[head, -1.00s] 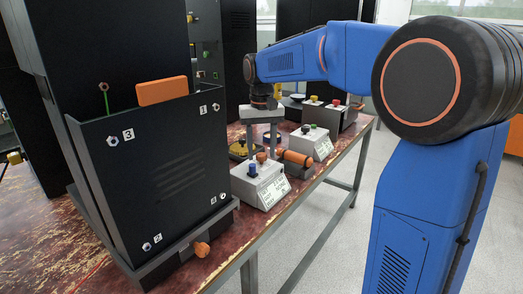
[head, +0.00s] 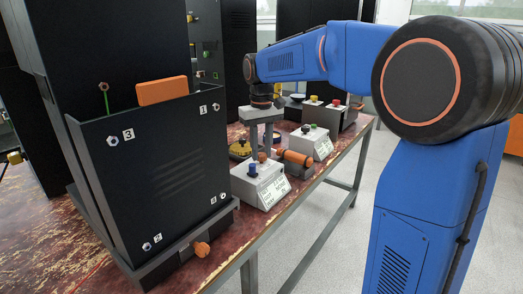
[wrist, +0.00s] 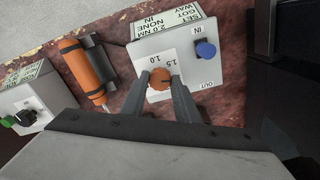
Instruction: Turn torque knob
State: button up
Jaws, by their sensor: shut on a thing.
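The torque knob is a small orange knob (wrist: 159,79) on top of a light grey box (wrist: 183,22), beside a white scale marked 1.0 and 1.5. My gripper (wrist: 160,80) is shut on the knob, one finger on each side of it. In the head view my gripper (head: 262,152) points down over the rear of the box (head: 248,188). A blue knob (wrist: 206,49) stands on the same box, next to the marks IN and OUT. The box's display (wrist: 165,17) shows SET, GOT and WAY lines, with 2.0 NM beside SET.
An orange and black screwdriver (wrist: 83,63) lies beside the box. Another grey box with green and black knobs (head: 313,141) stands farther back. A tall black cabinet with numbered screws (head: 150,180) stands at the left. The bench edge runs along the right.

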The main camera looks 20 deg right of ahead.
aim_at(262, 154)
jog(key=n, duration=0.4)
jog(key=shift+n, duration=2.2)
jog(key=o, duration=1)
notch_tip(262, 154, up, 17)
jog(key=shift+r, duration=0.2)
